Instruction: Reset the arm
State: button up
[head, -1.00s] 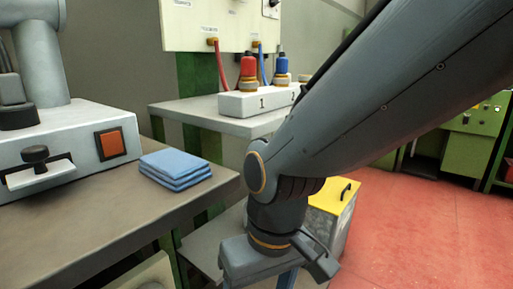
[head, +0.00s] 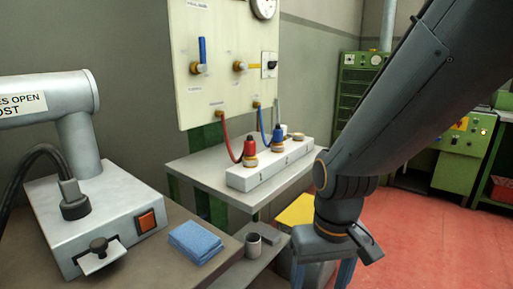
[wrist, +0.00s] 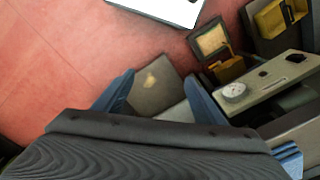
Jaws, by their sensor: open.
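My gripper (head: 323,276) hangs at the bottom of the head view, right of the workbench, with its blue fingers spread and partly cut off by the frame edge. In the wrist view both blue fingers of my gripper (wrist: 160,82) stand wide apart with nothing held between them. My arm crosses the head view from the upper right. The white numbered block (head: 270,168) sits on a grey table to the left of my arm, apart from my gripper. A red plug (head: 250,152) and a blue plug (head: 278,140) stand on it, with hoses attached.
A folded blue cloth (head: 195,242) lies on the near bench beside a grey machine (head: 95,215). A dark cup (head: 253,245) stands on a lower shelf. A yellow-topped box (head: 297,210) is behind my gripper. Red floor is clear at right.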

jog(key=s+d+r+m+p, duration=0.1)
jog(key=s+d+r+p, duration=0.1)
jog(key=d+r+p, duration=0.5)
jog(key=shift+r+m+p, duration=0.4)
jog(key=shift+r+p, duration=0.2)
jog(key=shift+p, duration=0.4)
jog(key=shift+c, duration=0.4)
